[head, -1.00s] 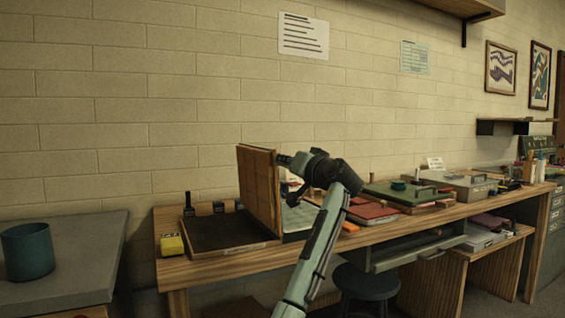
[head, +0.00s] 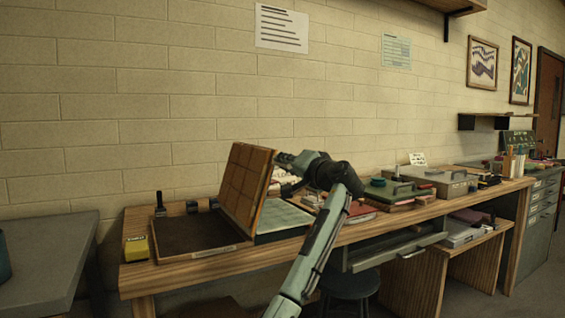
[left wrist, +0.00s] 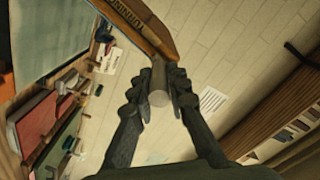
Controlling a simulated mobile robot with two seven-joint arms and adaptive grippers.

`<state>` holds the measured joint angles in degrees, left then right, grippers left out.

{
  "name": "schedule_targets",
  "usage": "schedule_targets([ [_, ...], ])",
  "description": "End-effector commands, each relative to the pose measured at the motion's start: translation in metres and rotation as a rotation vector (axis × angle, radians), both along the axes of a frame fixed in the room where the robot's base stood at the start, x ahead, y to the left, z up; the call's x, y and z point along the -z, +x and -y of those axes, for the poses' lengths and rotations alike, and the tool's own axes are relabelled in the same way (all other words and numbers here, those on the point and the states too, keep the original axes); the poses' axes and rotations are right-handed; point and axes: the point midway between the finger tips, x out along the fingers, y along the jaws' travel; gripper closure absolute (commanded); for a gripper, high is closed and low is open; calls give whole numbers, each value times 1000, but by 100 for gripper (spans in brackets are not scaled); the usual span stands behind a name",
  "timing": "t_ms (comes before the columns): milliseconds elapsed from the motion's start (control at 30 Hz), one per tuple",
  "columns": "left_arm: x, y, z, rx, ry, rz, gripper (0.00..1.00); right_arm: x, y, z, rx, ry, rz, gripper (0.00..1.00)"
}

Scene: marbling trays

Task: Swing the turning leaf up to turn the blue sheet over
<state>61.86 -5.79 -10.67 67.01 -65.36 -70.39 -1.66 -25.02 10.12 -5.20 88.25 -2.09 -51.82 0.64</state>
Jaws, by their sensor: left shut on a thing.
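The turning leaf (head: 248,185) is a brown wooden panel standing on its hinged edge and leaning to the right in the head view. In the left wrist view, its wooden edge (left wrist: 140,24) carries partly readable lettering. My left gripper (left wrist: 158,92) is shut on the leaf's grey round handle (left wrist: 158,76); the gripper also shows at the leaf's right side in the head view (head: 290,182). A flat pale blue-green surface (head: 283,217) lies right of the leaf. I cannot tell whether it is the blue sheet. My right gripper is out of view.
A dark flat bed (head: 185,236) lies left of the leaf. A yellow block (head: 137,248) and a dark stamp-like tool (head: 160,203) stand by it. Books and boxes (head: 395,189) crowd the bench on the right. A dark stool (head: 353,284) stands below.

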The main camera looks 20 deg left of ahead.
Motion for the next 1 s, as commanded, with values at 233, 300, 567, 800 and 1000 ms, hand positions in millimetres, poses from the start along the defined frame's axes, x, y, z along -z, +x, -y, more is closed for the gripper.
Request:
schedule_targets([
  [233,13,2,3,0,0,-32,100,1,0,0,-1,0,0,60],
  [300,13,2,3,0,1,-32,100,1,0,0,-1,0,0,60],
  [567,13,2,3,-1,1,-31,100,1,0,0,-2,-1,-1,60],
  [800,9,1,2,-1,4,-24,63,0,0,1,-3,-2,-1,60],
  [1000,6,1,1,-2,7,-21,63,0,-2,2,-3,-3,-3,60],
])
